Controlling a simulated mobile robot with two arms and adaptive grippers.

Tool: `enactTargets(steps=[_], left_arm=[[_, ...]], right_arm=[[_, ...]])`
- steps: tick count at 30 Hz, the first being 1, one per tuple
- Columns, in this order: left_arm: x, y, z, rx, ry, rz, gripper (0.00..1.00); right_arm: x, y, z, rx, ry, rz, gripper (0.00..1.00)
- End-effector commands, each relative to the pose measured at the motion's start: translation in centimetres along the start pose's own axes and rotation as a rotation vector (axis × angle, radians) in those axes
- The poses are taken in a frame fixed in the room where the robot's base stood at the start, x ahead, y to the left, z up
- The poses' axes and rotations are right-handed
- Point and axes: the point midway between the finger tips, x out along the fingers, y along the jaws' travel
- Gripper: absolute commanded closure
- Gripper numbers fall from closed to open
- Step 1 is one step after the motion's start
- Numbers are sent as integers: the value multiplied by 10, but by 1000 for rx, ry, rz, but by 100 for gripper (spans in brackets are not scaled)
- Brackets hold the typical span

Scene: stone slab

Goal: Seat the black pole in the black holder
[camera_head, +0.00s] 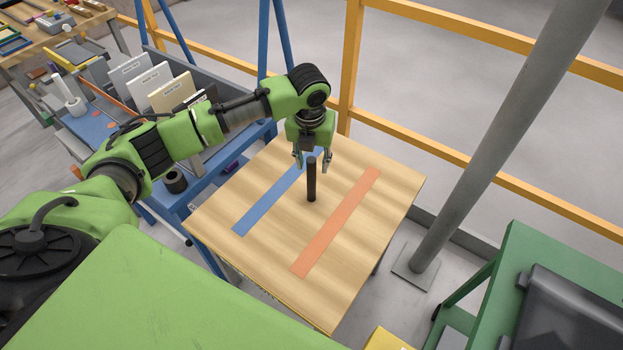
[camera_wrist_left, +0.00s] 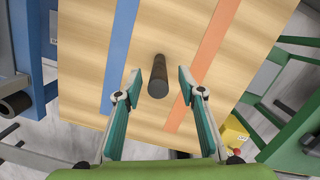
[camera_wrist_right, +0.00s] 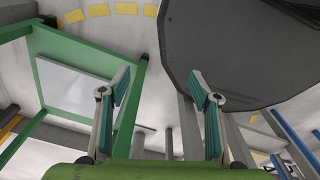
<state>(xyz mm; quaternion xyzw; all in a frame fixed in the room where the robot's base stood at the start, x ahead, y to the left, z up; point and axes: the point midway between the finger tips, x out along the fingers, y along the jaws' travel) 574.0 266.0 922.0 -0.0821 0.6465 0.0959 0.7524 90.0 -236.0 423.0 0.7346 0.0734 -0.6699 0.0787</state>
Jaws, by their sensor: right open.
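The black pole (camera_head: 311,182) stands upright on the wooden table, between a blue and an orange strip. My left gripper (camera_head: 313,161) is above the table beside the pole, fingers pointing down. In the left wrist view the left gripper (camera_wrist_left: 160,74) is open, and the pole (camera_wrist_left: 158,78) shows between and beyond its fingertips, with gaps on both sides. A short black cylinder (camera_head: 175,182), which may be the black holder, is on the blue trolley left of the table. My right gripper (camera_wrist_right: 159,80) is open and empty, seen only in the right wrist view.
The wooden table (camera_head: 345,285) is otherwise clear. A blue trolley (camera_head: 215,172) with upright binders (camera_head: 168,95) stands to its left. A grey post (camera_head: 490,150) and a green cart (camera_head: 510,240) are to the right. A yellow railing (camera_head: 410,150) runs behind.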

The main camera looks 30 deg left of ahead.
Motion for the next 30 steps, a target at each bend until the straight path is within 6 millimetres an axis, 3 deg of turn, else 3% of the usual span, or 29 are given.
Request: enactTargets(steps=[9,17,22,30], left_arm=[[42,2,-2,-1,3,1,64],[47,2,-2,0,0,0,64],[47,2,-2,0,1,0,100],[46,2,-1,-1,-1,0,100]], right_arm=[[-15,0,-2,0,0,0,43],[-15,0,-2,1,0,0,43],[-15,0,-2,1,0,0,43],[-15,0,-2,0,0,0,43]])
